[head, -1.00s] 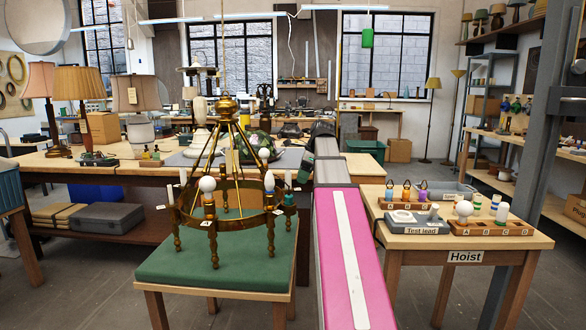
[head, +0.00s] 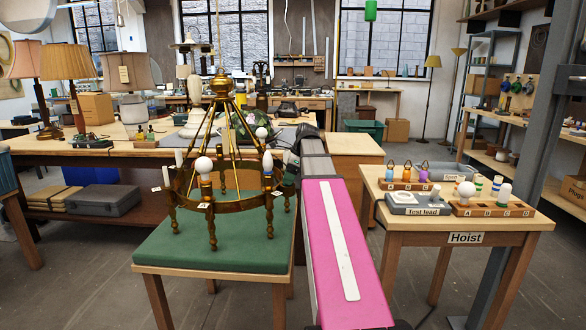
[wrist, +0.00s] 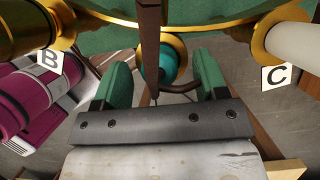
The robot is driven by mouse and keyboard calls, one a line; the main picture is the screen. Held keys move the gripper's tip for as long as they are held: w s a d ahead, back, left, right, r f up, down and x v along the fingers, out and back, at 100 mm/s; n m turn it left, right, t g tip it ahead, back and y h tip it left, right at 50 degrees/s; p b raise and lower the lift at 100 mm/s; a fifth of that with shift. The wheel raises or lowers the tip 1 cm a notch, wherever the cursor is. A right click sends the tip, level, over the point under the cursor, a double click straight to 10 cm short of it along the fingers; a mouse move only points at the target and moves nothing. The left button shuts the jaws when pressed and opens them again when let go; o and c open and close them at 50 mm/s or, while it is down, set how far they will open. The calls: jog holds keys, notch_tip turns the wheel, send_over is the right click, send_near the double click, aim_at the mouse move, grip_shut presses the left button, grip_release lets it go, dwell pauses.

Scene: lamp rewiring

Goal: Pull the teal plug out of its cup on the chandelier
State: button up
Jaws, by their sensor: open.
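The brass chandelier (head: 177,199) stands on the green padded top of a low table in the head view. It carries white bulbs and candle-like sleeves around its ring. In the wrist view the teal plug (wrist: 168,66) shows below a brass cup rim, near the top centre. My gripper (wrist: 162,64) is open, with one green finger on each side of the plug. The plug lies between the finger lines, and I cannot tell whether it is touched. In the head view my gripper is at the right side of the ring, and the plug cannot be made out there.
Cups labelled B (wrist: 48,60) and C (wrist: 276,76) flank the plug in the wrist view. A dark vertical bar (wrist: 149,40) stands close beside it. The Hoist table (head: 465,238) at the right holds a test lead unit (head: 414,205) and racks of small parts.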

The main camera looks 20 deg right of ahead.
jog(key=shift+a+f, duration=0.2)
jog(key=shift+f, duration=0.25)
jog(key=c, duration=0.6)
jog(key=o, duration=0.6)
jog(key=shift+d+r, duration=0.1)
